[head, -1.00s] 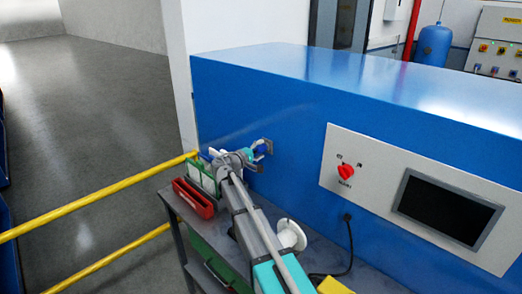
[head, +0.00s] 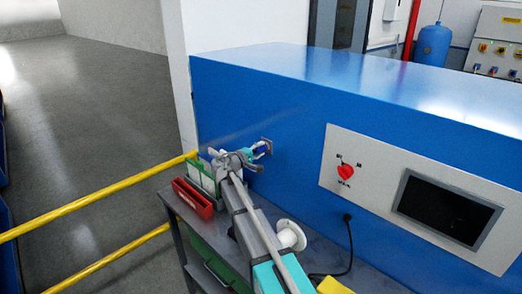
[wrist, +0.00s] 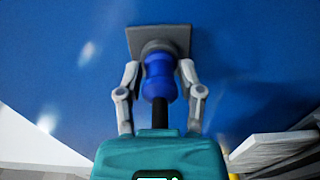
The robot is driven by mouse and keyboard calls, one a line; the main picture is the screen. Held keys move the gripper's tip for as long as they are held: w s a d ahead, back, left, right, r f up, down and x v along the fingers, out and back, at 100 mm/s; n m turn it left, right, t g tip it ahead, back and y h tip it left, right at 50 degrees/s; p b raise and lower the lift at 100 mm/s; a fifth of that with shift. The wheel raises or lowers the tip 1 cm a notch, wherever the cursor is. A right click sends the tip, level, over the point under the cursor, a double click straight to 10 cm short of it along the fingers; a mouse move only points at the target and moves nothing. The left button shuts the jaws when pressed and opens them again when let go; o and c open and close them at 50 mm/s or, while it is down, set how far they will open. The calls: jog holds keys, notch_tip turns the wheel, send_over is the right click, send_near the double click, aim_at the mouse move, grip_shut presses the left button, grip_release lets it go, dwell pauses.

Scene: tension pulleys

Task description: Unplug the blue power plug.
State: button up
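The blue power plug (wrist: 160,76) is upright in the middle of the wrist view, in line with a grey socket plate (wrist: 159,40) on the blue cabinet wall. A dark collar shows between plug and plate; I cannot tell how deep the plug sits. A black cable runs down from the plug behind my gripper's teal body. My gripper (wrist: 160,72) has one finger on each side of the plug, with a thin gap visible beside it, so it looks open. In the head view the plug (head: 261,148) is at the socket, with my gripper (head: 248,154) just in front.
A bench (head: 325,262) stands below the wall, with a red bin (head: 193,198), a white spool (head: 291,236) and a black cable (head: 349,245). Yellow rails (head: 100,195) are at left. A panel with a red knob (head: 346,172) and a screen is at right.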

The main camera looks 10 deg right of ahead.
aim_at(256, 151)
grip_shut()
jog(key=shift+s+a, duration=0.1)
jog(key=shift+a, duration=0.05)
jog(key=shift+v, duration=1.85)
jog(key=shift+s+a, duration=0.35)
jog(key=shift+a, duration=0.15)
jog(key=shift+s+a, duration=0.15)
jog(key=shift+a, duration=0.1)
